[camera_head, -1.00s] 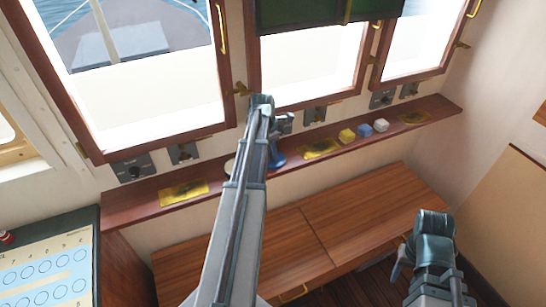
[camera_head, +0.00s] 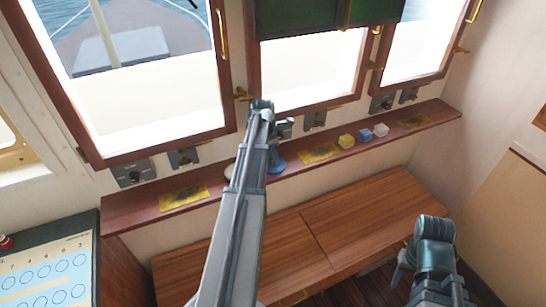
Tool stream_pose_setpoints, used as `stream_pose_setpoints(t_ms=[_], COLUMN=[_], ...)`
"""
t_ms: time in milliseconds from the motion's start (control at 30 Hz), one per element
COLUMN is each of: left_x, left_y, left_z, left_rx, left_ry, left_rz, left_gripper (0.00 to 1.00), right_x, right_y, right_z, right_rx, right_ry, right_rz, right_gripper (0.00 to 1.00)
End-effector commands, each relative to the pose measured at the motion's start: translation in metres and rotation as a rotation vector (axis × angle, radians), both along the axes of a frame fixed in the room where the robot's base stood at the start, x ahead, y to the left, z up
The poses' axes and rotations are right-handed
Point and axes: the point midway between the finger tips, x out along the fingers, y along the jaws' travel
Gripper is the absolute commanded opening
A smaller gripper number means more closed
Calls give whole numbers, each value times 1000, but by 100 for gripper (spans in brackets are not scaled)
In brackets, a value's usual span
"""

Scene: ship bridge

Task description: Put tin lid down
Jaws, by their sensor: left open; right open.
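A pale round thing (camera_head: 230,171), perhaps the tin lid, lies on the narrow wooden shelf (camera_head: 228,184); my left arm hides most of it. A blue round thing (camera_head: 276,164) stands on the shelf just right of that arm, also partly hidden; I cannot tell if it is the tin. My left gripper (camera_head: 285,127) is open above the shelf, near the blue thing, with its fingers hardly visible. My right gripper (camera_head: 399,274) is open at lower right, away from the shelf, and mostly hidden by its own arm.
Yellow mats (camera_head: 184,197), a yellow cube (camera_head: 346,141), a blue cube (camera_head: 364,136) and a white cube (camera_head: 381,130) are on the shelf. Windows and wall switches (camera_head: 132,172) stand behind it. A wooden bench (camera_head: 345,223) is below; a chart desk (camera_head: 45,275) is at left.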

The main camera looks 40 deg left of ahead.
Motion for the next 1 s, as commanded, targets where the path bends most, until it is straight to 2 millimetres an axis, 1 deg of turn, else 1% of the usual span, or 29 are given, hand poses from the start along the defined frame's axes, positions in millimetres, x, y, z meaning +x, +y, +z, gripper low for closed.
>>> stream_pose_setpoints(t_ms=[167, 500, 600, 733, 1000], left_x=[-2, -8, -9, -10, -10], left_y=[1, 4, 5, 5, 5], left_z=[18, 63, 72, 76, 74], left_rx=[0, 0, 0, 0, 0], left_ry=[0, 0, 0, 0, 0], left_rz=[0, 1, 1, 0, 0], left_gripper=[55, 55, 55, 55, 55], right_x=[0, 0, 0, 0, 0], right_y=[0, 0, 0, 0, 0], right_z=[18, 63, 72, 76, 74], right_rx=[0, 0, 0, 1, 1], right_ry=[0, 0, 0, 0, 0], right_rz=[1, 2, 0, -1, -1], right_gripper=[50, 50, 50, 50, 50])
